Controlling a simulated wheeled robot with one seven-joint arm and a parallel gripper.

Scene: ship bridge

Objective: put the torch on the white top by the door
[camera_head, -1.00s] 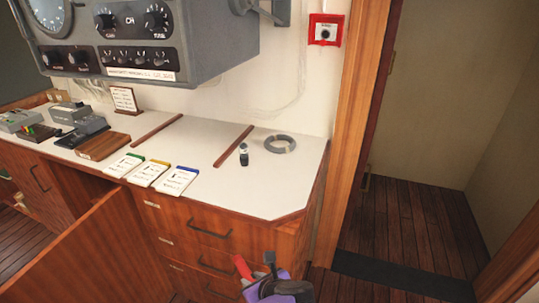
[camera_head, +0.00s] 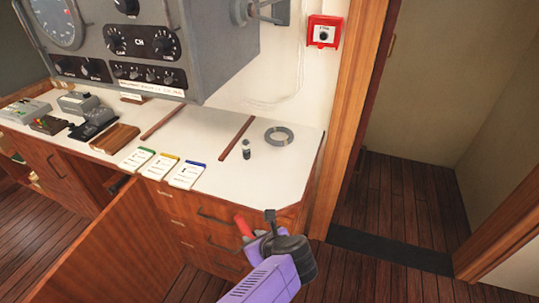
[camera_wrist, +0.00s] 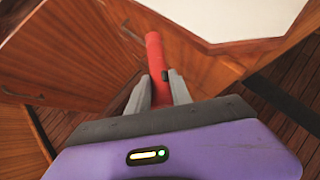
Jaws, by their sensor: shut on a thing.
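The red torch (camera_wrist: 156,62) is held between the two grey fingers of my gripper (camera_wrist: 160,90) in the wrist view. In the head view the torch (camera_head: 243,226) sticks out to the left of my gripper (camera_head: 256,234). My gripper is shut on it, in front of the drawers and below the counter's front edge. The white top (camera_head: 232,180) by the door opening spans the wooden cabinet. Its right end is nearest my gripper. Part of the torch is hidden by the fingers.
A grey ring (camera_head: 279,136) and a small dark bottle (camera_head: 246,149) stand on the right part of the top. Three notepads (camera_head: 162,166) lie along its front edge. Wooden strips (camera_head: 237,142) cross it. A grey radio unit (camera_head: 150,45) hangs above. An open wooden door panel (camera_head: 115,240) stands at front left.

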